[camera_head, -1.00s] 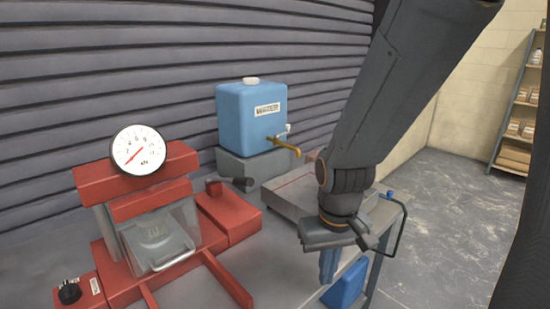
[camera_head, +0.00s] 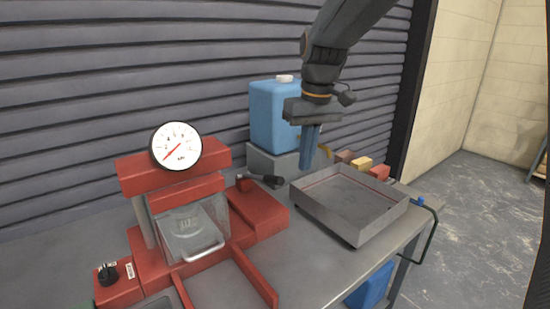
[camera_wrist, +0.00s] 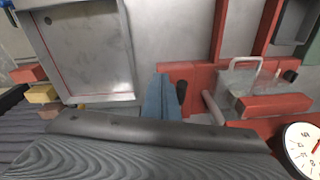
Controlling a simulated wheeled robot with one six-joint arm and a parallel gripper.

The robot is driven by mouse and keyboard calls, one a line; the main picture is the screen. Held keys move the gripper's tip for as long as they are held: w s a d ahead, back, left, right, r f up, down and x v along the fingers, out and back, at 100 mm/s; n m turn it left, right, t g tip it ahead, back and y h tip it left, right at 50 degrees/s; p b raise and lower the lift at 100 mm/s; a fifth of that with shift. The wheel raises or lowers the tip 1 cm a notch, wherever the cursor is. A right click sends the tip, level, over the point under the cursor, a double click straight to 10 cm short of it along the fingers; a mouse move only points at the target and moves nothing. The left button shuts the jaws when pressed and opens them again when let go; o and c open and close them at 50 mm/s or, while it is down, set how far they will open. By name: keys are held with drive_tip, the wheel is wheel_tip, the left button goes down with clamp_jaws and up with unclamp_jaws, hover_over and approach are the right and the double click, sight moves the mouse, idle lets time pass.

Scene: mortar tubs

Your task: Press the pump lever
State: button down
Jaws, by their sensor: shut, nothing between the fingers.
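The pump lever (camera_head: 264,181) is a short dark handle. It sticks out to the right from a red pivot on the red pump block (camera_head: 258,213), beside the red press (camera_head: 175,172). My gripper (camera_head: 307,160) points down with its blue fingers together and nothing between them. In the head view it appears right of and above the lever's end, apart from it. In the wrist view the blue fingers (camera_wrist: 161,92) stand beside a dark piece (camera_wrist: 181,92) that looks like the lever, partly hidden. I cannot tell the exact gap there.
A round gauge (camera_head: 176,146) tops the press, which has a clear guard (camera_head: 192,230). A grey tray (camera_head: 366,226) lies right of the pump. A blue water tank (camera_head: 270,112) stands behind my gripper. Yellow and red blocks lie behind the tray.

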drive_tip(key=w+a+r+n, duration=0.1)
drive_tip(key=w+a+r, duration=0.1)
drive_tip(key=r, duration=0.3)
drive_tip(key=w+a+r+n, duration=0.1)
drive_tip(key=w+a+r, duration=0.1)
drive_tip(key=a+r, duration=0.2)
wheel_tip(320, 180, up, 2)
drive_tip(key=shift+r+y+p, duration=0.1)
drive_tip(key=shift+y+p, duration=0.2)
drive_tip(key=shift+y, duration=0.1)
drive_tip(key=shift+w+a, duration=0.1)
drive_tip(key=f+p, duration=0.1)
drive_tip(key=f, duration=0.3)
drive_tip(key=f+p, duration=0.1)
drive_tip(key=f, duration=0.3)
drive_tip(key=a+f+p, duration=0.1)
drive_tip(key=f, duration=0.3)
drive_tip(key=shift+s+f+p, duration=0.25)
drive_tip(key=shift+p, duration=0.1)
drive_tip(key=shift+s+f, duration=0.15)
drive_tip(key=shift+f, duration=0.5)
drive_tip(key=shift+a+f+n, duration=0.1)
drive_tip(key=shift+n, duration=0.2)
